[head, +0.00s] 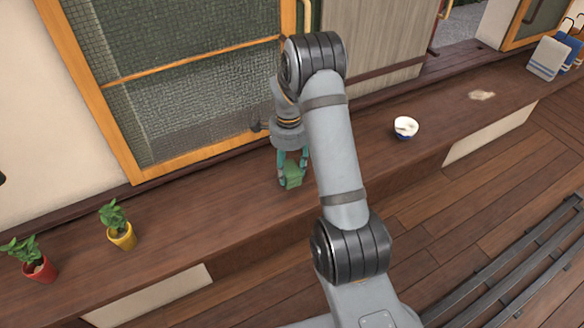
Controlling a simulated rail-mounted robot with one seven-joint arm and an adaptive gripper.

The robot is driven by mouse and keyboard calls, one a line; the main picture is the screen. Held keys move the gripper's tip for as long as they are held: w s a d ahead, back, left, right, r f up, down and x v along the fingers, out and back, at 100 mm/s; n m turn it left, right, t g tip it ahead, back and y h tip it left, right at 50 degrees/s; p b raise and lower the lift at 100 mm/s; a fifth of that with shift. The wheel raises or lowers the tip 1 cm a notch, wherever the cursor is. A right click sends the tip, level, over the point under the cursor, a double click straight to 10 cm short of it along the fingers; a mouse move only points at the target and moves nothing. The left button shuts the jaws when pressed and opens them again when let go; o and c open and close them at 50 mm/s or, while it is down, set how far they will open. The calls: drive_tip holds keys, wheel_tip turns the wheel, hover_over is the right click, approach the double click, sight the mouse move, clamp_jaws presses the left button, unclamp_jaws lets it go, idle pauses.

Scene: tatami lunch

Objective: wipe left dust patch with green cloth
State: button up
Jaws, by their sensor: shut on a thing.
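My gripper (291,165) is at the middle of the long wooden ledge (200,222), pointing down. Its teal fingers are shut on the green cloth (292,177). The cloth is at or just above the ledge surface; I cannot tell whether it touches. A pale dust patch (481,95) lies on the ledge at the far right, well away from my gripper. I see no other dust patch; the ledge behind my arm is partly hidden.
A white and blue bowl (405,128) stands on the ledge right of my arm. A yellow pot plant (120,232) and a red pot plant (38,266) stand at the left. Hanging cloths (548,57) are at upper right. The ledge between the yellow pot and my gripper is clear.

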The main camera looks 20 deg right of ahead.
drive_tip(key=shift+w+a+r+p, duration=0.15)
drive_tip(key=shift+w+p, duration=0.2)
drive_tip(key=shift+w, duration=0.25)
drive_tip(key=shift+w+a+f+p, duration=0.15)
drive_tip(key=shift+w+p, duration=0.2)
drive_tip(key=shift+w, duration=0.25)
drive_tip(key=shift+s+f, duration=0.2)
drive_tip(key=shift+s, duration=0.1)
drive_tip(key=shift+s+d+b, duration=0.15)
drive_tip(key=shift+s+b, duration=0.15)
drive_tip(key=shift+b, duration=0.25)
drive_tip(key=shift+s+d+b, duration=0.25)
drive_tip(key=shift+s+b, duration=0.45)
drive_tip(key=shift+s, duration=0.45)
drive_tip(key=shift+s+d+r, duration=0.1)
drive_tip(key=shift+s+r, duration=0.15)
drive_tip(key=shift+s, duration=0.05)
drive_tip(key=shift+r+p, duration=2.55)
drive_tip(key=shift+r, duration=1.5)
